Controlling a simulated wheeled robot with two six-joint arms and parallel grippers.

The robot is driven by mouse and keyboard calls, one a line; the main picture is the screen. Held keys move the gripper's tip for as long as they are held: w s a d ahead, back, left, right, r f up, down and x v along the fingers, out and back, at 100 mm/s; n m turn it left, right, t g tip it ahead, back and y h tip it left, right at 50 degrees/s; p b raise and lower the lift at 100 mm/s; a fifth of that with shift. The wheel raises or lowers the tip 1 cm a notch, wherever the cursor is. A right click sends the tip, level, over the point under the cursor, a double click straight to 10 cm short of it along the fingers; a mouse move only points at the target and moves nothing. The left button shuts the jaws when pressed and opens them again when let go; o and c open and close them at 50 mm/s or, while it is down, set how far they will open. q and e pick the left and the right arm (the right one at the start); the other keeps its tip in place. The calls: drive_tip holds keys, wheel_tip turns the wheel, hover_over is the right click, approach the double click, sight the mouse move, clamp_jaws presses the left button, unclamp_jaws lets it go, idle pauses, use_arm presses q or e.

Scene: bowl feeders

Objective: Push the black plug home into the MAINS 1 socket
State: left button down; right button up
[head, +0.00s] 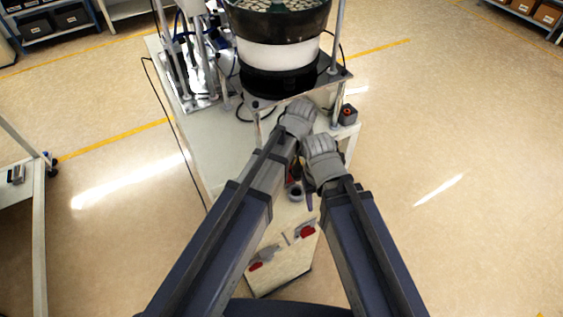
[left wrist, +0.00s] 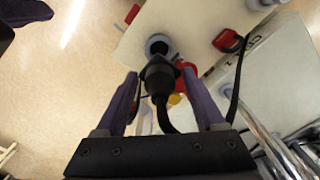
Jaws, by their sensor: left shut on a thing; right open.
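The black plug (left wrist: 158,72) sits between the two purple fingers of my left gripper (left wrist: 159,78), which is shut on it, in the left wrist view. Its black cable (left wrist: 165,115) trails back towards the wrist. A grey round socket (left wrist: 157,46) with a dark opening lies just beyond the plug; the plug's front overlaps its edge, and I cannot tell whether they touch. I cannot read a MAINS 1 label. In the head view the arms hide the plug; a grey ring (head: 295,190) shows between them. My right gripper (head: 309,200) is open beside it, partly hidden.
The bowl feeder (head: 278,55) stands ahead on the bench. A board with red parts (head: 285,268) is nearer to me. Floor is clear at right.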

idle(0.3)
use_arm(q)
wheel_tip(320, 180, down, 7)
drive_tip(key=b, duration=0.7)
drive_tip(key=shift+f+b, duration=1.35)
drive_tip(key=shift+b, duration=0.05)
idle(2.4)
unclamp_jaws()
idle(0.4)
drive_tip(key=shift+r+p, duration=3.65)
